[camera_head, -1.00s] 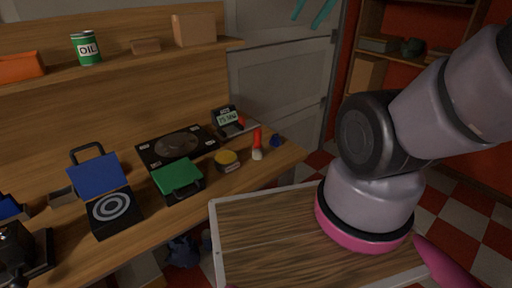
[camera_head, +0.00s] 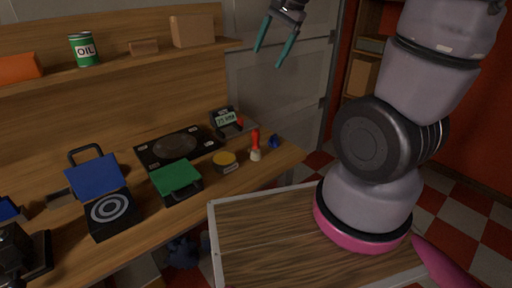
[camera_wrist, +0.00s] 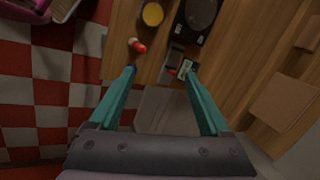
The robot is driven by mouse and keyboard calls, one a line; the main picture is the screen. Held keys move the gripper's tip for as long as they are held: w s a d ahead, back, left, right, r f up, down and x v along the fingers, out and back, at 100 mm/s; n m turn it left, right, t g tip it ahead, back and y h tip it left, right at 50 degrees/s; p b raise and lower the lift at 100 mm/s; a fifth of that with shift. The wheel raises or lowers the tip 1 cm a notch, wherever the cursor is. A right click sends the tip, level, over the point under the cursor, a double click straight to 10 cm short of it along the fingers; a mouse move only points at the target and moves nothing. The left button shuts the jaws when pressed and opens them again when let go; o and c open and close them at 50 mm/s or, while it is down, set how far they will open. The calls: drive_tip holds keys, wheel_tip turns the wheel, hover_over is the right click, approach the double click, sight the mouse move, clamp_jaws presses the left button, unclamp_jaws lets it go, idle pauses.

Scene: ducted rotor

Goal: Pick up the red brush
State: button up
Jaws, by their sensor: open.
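The red brush (camera_head: 255,146) stands on the wooden bench near its right end, red part up and a pale base below. In the wrist view the brush (camera_wrist: 137,45) lies beyond the fingertips, closer to the left finger. My gripper (camera_head: 276,42) is open and empty, with its two teal fingers pointing down, high above the bench. It also shows in the wrist view (camera_wrist: 160,68) with the fingers wide apart. Nothing hides the brush in either view.
Beside the brush are a yellow-topped round tin (camera_head: 225,158), a small blue item (camera_head: 274,141) and a meter with a display (camera_head: 226,118). A green case (camera_head: 176,178) and a black plate (camera_head: 160,151) lie further left. A shelf (camera_head: 140,58) runs above the bench.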

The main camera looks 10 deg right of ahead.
sight(254, 130)
drive_tip(key=w+a+f+m+g+h, duration=0.1)
drive_tip(key=w+f+m, duration=0.1)
drive_tip(key=f, duration=0.7)
drive_tip(key=w+f+m+g+h, duration=0.1)
drive_tip(key=w+f+m, duration=0.1)
drive_tip(key=f, duration=0.8)
drive_tip(key=w+a+f+m+g+h, duration=0.1)
drive_tip(key=w+f+m, duration=0.2)
drive_tip(key=f, duration=0.7)
drive_tip(key=shift+w+a, duration=0.3)
drive_tip(key=shift+d+f, duration=0.15)
drive_tip(key=shift+f, duration=1.4)
drive_tip(key=shift+d+f, duration=0.15)
drive_tip(key=shift+f, duration=1.35)
clamp_jaws()
